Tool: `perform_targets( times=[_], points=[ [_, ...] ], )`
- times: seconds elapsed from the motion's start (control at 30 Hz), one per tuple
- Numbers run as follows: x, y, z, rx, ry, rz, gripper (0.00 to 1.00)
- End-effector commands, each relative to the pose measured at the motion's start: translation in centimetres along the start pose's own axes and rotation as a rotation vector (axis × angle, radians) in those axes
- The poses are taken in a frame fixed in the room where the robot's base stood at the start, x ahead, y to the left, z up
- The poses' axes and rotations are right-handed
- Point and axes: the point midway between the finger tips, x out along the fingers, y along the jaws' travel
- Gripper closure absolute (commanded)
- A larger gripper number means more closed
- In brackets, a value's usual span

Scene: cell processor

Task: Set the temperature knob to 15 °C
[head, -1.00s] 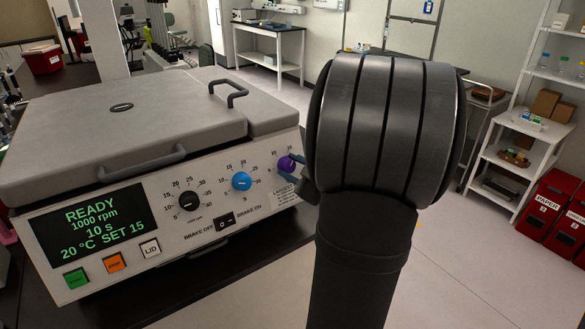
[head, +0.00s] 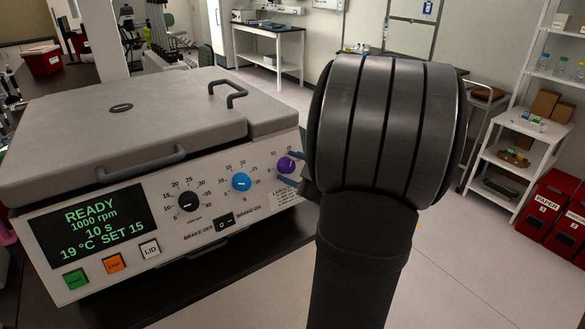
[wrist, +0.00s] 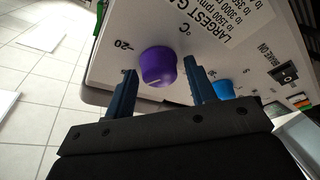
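The temperature knob is purple (head: 286,165), at the right end of the processor's front panel (head: 170,215). The wrist view shows the purple knob (wrist: 158,67) below a °C mark, with a -20 label to its left. My gripper (wrist: 160,72) is open, its two blue fingers on either side of the knob with visible gaps. In the head view the fingers are spread above and below the knob. The display (head: 92,225) reads READY, 1000 rpm, 10 s, 19 °C SET 15.
A blue knob (head: 242,182) and a black knob (head: 188,201) sit left of the purple one. A brake switch (head: 224,220) and green, orange and white buttons are lower on the panel. The lid is shut. Open floor lies to the right.

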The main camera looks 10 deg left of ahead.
Motion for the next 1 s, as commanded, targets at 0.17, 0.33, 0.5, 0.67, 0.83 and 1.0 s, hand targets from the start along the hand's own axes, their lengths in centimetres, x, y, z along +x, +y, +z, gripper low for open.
perform_targets(
  times=[0.17,0.33,0.5,0.67,0.83,1.0],
  points=[
    [0.0,0.0,0.0,0.0,0.001,0.0,0.43],
    [-0.1,0.0,0.0,0.0,0.001,0.001,0.43],
    [-1.6,0.1,0.1,0.0,-0.002,0.002,0.43],
    [-4.5,0.1,0.1,-0.001,-0.003,0.005,0.43],
    [-7.7,0.1,0.1,0.0,-0.003,0.005,0.43],
    [-10.7,0.1,0.1,0.0,-0.003,0.004,0.43]
  ],
)
